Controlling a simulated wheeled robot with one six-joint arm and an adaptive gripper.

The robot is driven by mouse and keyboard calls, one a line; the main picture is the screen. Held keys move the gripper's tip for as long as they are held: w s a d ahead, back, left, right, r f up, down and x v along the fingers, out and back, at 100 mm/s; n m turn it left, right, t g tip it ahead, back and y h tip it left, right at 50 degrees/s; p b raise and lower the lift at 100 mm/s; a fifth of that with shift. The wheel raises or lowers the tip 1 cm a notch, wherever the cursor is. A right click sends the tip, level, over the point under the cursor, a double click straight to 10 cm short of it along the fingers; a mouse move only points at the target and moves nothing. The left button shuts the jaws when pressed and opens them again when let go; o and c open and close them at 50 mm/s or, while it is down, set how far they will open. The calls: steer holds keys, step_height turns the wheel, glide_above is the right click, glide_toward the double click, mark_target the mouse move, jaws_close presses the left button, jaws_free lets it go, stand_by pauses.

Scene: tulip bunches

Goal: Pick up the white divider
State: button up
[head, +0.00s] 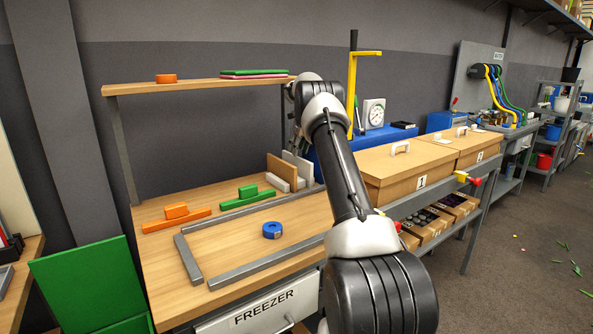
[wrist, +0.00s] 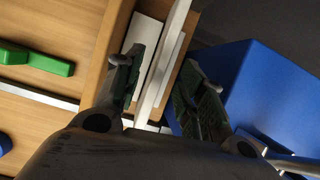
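A pale white divider (wrist: 168,50) stands on edge as a thin slanted plate in the wrist view. My gripper (wrist: 161,72) is open, with one finger on each side of this plate. I cannot tell whether either finger touches it. Another flat white piece (wrist: 145,35) lies beside it, partly behind the left finger. In the head view, pale upright dividers (head: 299,169) stand at the back right of the bench, beside a wooden divider (head: 281,174).
A blue box (wrist: 262,85) is close to the right finger. Orange blocks (head: 176,212), green blocks (head: 247,192) and a blue tape roll (head: 272,230) sit on the bench. A shelf (head: 200,85) spans above. Wooden boxes (head: 405,168) stand to the right.

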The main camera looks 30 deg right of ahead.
mark_target(295, 164)
steer(key=shift+w+d+f+m, duration=0.15)
steer(key=shift+d+f+m, duration=0.15)
steer(key=shift+f, duration=0.2)
steer(key=shift+w+d+f+m, duration=0.15)
steer(key=shift+d+f+m, duration=0.1)
steer(key=shift+f, duration=0.25)
steer(key=x, duration=0.2)
steer(key=shift+w+f, duration=0.15)
steer(key=shift+f, duration=0.1)
steer(key=x, duration=0.5)
steer(key=shift+a, duration=0.35)
jaws_close()
